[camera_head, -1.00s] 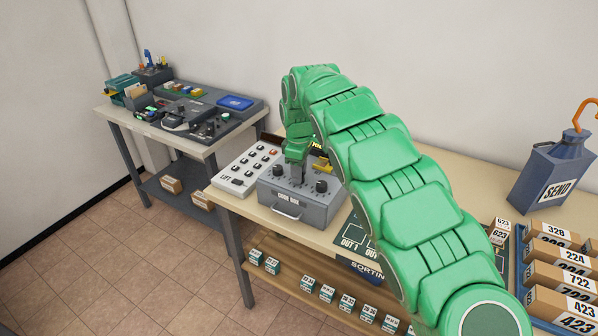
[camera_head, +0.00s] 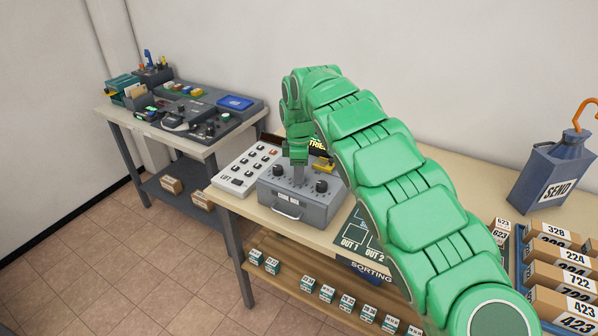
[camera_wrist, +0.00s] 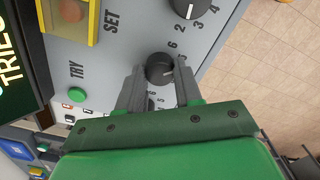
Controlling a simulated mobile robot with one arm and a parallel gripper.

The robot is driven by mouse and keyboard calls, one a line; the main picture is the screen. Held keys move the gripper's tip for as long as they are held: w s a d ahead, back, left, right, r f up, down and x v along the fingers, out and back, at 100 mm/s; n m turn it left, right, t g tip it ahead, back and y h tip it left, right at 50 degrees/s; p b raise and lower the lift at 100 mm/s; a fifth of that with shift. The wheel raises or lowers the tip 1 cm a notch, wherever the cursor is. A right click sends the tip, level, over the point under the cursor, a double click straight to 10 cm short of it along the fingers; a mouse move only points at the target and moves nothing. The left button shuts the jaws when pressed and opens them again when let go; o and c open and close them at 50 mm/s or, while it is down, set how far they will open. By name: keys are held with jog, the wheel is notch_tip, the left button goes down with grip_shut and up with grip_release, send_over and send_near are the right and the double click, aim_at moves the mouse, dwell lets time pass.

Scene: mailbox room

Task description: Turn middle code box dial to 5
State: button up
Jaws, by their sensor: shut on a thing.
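The grey code box (camera_head: 322,211) stands on the near table, with a front handle and a row of dark dials on its sloped face. The right dial (camera_head: 321,186) and the left dial (camera_head: 278,171) are uncovered in the head view. My gripper (camera_head: 298,182) points down over the middle of the row and hides the middle dial there. In the wrist view, the middle dial (camera_wrist: 159,67) is a round black knob between the two fingertips, with my gripper (camera_wrist: 160,75) shut on it. Printed numbers surround the dial, partly covered by the fingers; its setting is unclear.
The sorting board (camera_head: 356,240) lies to the right, partly under my arm. A blue SEND container (camera_head: 553,172) and numbered boxes stand farther right.

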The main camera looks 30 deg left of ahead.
jog(key=o, duration=1)
jog(key=shift+o, duration=0.2)
jog(key=shift+r, duration=0.1)
jog(key=shift+r, duration=3.8)
